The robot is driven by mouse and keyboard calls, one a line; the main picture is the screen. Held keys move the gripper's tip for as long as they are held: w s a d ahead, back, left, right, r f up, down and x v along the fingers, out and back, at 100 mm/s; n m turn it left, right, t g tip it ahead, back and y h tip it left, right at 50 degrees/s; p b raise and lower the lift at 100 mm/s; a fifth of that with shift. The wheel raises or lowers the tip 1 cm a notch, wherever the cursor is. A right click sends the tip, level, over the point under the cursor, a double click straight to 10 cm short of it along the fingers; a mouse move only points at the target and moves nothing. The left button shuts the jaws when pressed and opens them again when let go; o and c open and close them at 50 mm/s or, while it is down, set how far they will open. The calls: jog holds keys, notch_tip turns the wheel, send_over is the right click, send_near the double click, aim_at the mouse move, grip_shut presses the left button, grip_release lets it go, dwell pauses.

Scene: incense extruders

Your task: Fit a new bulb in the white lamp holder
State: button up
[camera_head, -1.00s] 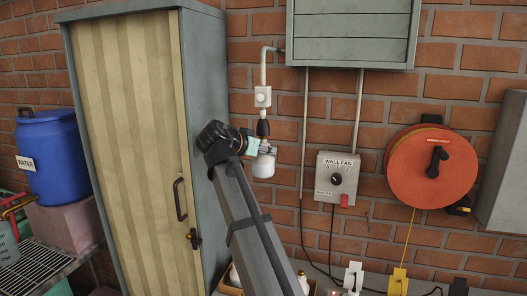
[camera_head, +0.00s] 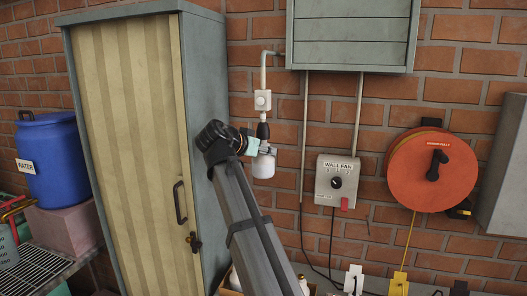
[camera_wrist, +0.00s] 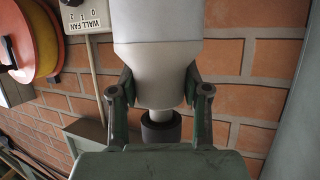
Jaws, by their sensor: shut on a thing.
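A white bulb (camera_head: 264,169) hangs below a dark lamp holder (camera_head: 263,130), under a small white wall box (camera_head: 263,100) on a pipe. How deep the neck sits in the holder cannot be told.
A tall grey cabinet (camera_head: 205,100) stands close to the left of my arm. A wall fan control box (camera_head: 337,179) and an orange reel (camera_head: 433,170) are on the brick wall to the right. A louvred grey box (camera_head: 352,38) hangs above.

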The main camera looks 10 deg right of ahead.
jog(key=shift+r, duration=0.1)
jog(key=shift+s+n+y, duration=0.1)
jog(key=shift+n+y, duration=0.2)
jog(key=shift+t, duration=0.3)
jog(key=shift+n, duration=0.3)
jog(key=shift+t+y, duration=0.3)
jog(key=shift+y, duration=0.1)
jog(key=shift+n, duration=0.3)
jog(key=shift+r+n+t+y+p, duration=0.2)
jog(key=shift+n+t+y+p, duration=0.4)
jog(key=shift+n+y, duration=0.3)
